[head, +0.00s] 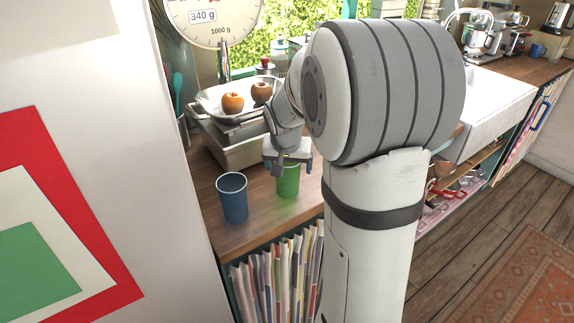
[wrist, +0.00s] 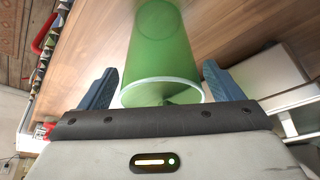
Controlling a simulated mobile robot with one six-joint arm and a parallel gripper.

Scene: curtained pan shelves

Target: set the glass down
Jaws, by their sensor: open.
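A green glass (head: 288,181) stands upright on the wooden counter (head: 254,232), partly covered by my gripper in the head view. My gripper (head: 287,166) is over the glass's upper part. In the wrist view the green glass (wrist: 162,50) lies between the two blue fingers of my gripper (wrist: 163,88), its pale rim close to the palm. The fingers are open, with a gap on each side of the rim. The glass's base appears to rest on the counter.
A blue cup (head: 233,197) stands on the counter left of the glass. Behind are a kitchen scale (head: 216,20) and its pan (head: 209,102) with two round brown-orange fruits. A striped curtain (head: 288,272) hangs below the counter's front edge.

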